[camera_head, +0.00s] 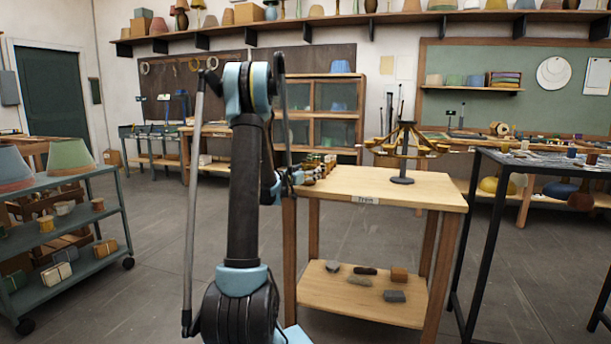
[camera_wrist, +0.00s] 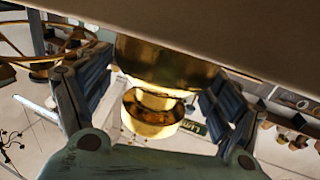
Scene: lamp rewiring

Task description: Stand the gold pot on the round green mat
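A shiny gold object (camera_wrist: 165,66), seemingly the gold pot, fills the space between my gripper's (camera_wrist: 165,68) two dark ribbed fingers in the wrist view. A narrower gold part (camera_wrist: 150,115) shows nearer the palm. The fingers stand wide apart on either side of the gold; whether they press on it is unclear. In the head view my gripper is mostly hidden behind my arm, near the left edge of the wooden table (camera_head: 400,190). Several small brass and dark pieces (camera_head: 318,165) sit at that table's back left. I cannot make out the round green mat.
A branched gold lamp frame (camera_head: 403,150) stands on the wooden table, whose front half is bare. A dark-legged workbench (camera_head: 545,160) is at right and a shelf cart (camera_head: 75,190) at left. A broad beige surface (camera_wrist: 230,25) crosses the wrist view's top.

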